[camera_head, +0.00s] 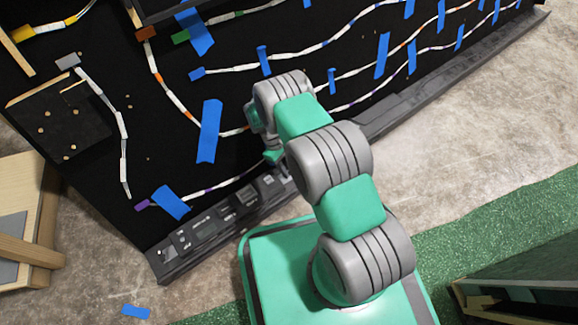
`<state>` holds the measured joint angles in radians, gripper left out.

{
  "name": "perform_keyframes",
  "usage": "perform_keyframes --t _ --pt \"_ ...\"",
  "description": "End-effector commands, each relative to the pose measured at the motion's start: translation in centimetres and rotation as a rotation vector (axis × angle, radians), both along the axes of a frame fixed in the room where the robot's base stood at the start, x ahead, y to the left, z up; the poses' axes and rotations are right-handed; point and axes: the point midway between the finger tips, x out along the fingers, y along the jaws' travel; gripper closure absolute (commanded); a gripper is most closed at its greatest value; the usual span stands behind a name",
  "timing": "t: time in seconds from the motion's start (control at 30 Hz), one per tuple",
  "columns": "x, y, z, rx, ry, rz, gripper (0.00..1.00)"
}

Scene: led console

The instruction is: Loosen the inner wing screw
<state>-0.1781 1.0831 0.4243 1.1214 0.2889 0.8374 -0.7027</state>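The led console (125,185) is a large black board with wired strips, and a dark ledge (212,232) with small modules and labels runs along its lower edge. I cannot make out the inner wing screw in this view; it is too small or hidden behind my arm. My arm reaches from the green base over to the ledge. My gripper (276,158) is at the arm's far end, close to the board just above the ledge. It is small and partly covered by my arm links, so its fingers and any contact are unclear.
Blue tape strips (210,131) and white cable strips cross the board. A wooden frame (30,230) stands at the left, and a dark wood-edged box (520,290) at the lower right. Bare concrete floor (470,140) lies right of my arm, with green carpet (530,215) nearer.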

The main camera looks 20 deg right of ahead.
Motion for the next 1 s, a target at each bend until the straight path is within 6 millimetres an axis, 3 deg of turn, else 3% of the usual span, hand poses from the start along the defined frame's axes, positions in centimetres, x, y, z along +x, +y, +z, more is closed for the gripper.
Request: perform_keyframes --t 1.0 --pt "-0.99 0.33 0.0 0.001 0.001 0.957 1.0"
